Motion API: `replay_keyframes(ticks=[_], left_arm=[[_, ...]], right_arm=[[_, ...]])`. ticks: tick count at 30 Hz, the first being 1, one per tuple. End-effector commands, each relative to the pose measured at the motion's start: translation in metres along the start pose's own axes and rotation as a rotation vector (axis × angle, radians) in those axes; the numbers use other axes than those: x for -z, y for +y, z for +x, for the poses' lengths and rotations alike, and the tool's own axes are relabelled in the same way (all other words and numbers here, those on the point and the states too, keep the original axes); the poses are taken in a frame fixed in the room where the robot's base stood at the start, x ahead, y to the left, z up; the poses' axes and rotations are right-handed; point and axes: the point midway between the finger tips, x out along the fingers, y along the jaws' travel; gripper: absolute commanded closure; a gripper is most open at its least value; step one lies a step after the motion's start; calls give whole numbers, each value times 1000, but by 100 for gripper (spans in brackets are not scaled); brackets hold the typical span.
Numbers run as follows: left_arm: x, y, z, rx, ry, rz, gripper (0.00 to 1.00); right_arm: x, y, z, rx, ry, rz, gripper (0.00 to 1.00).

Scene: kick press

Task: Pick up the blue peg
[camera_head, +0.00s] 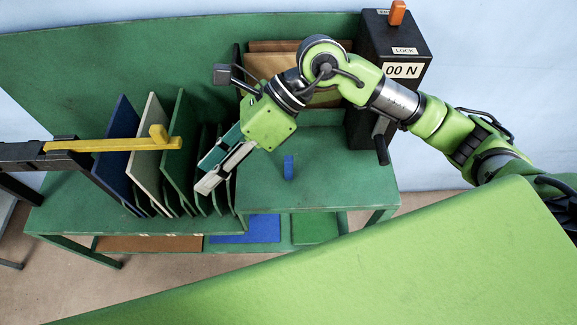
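The blue peg (289,168) is small and stands upright on the bare green tabletop (325,185), below the middle of the head view. My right gripper (205,179) comes in over the table and points down and to the left. Its two fingers lie to the left of the peg, in front of the upright panels, and do not touch the peg. The fingers look apart with a narrow gap, and I see nothing held between them. My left gripper is not in view.
Several upright panels, blue, cream and green (178,150), stand in a rack at left. A yellow lever (110,144) reaches in from the left. A black box (378,60) with a handle stands at the back right. The tabletop around the peg is clear.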

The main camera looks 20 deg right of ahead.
Motion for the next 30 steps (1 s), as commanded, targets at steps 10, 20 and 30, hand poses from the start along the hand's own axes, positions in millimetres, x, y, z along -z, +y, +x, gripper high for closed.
replay_keyframes(ticks=[10,20,30], left_arm=[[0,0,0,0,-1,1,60],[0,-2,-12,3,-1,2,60],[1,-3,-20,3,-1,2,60]], right_arm=[[111,-102,-106,382,622,-53,65],[144,-122,-89,404,673,-41,65],[170,-139,-58,407,670,-44,65]])
